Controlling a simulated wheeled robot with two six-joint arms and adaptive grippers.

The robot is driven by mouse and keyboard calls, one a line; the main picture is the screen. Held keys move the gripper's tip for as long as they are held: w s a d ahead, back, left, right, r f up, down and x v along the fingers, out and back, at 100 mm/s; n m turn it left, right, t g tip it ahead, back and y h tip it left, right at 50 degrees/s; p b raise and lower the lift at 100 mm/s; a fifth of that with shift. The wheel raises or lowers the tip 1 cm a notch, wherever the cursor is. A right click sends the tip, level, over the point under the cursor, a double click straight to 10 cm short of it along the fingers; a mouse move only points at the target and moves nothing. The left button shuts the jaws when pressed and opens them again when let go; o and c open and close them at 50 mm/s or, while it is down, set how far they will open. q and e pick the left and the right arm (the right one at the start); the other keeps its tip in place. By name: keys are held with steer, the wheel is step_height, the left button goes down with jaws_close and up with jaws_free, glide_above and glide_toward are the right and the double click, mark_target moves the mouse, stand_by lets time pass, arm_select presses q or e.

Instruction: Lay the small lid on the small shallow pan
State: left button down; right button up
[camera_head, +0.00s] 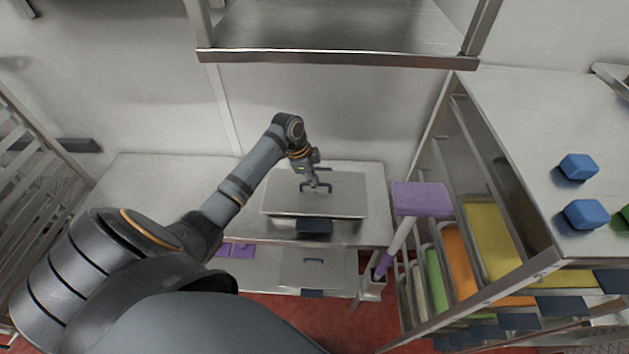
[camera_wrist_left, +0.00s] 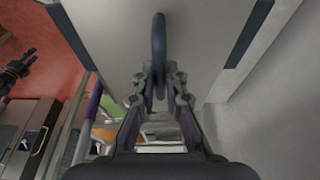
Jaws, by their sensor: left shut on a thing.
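A flat grey metal lid (camera_head: 285,199) is at the right part of the back table, over a shallow pan whose dark blue front grip (camera_head: 315,226) sticks out toward me. My left gripper (camera_head: 318,184) reaches down onto the lid from above. In the left wrist view the gripper (camera_wrist_left: 160,92) is shut on the lid's dark blue bar handle (camera_wrist_left: 159,45); the lid's flat top (camera_wrist_left: 110,35) fills the upper part. The pan's body is mostly hidden, so I cannot tell whether the lid rests on it or hangs just above. A dark gripper, apparently my right (camera_wrist_left: 18,70), shows at the left edge.
Another lidded pan (camera_head: 318,268) stands on the lower shelf. A purple-headed tool (camera_head: 421,199) stands right of the table, beside a rack with coloured trays (camera_head: 490,235). A metal shelf (camera_head: 340,58) overhangs the back. The table's left part (camera_head: 160,190) is clear.

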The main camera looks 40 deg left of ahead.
mark_target(307, 183)
arm_select(q)
steer(key=shift+f+b, duration=0.3)
steer(key=shift+f, duration=0.3)
steer(key=shift+f, duration=0.2)
steer(key=c, duration=0.8)
jaws_free()
steer(key=shift+c, duration=0.2)
steer(key=p+v, duration=0.7)
steer(key=p, duration=0.1)
stand_by(0.3)
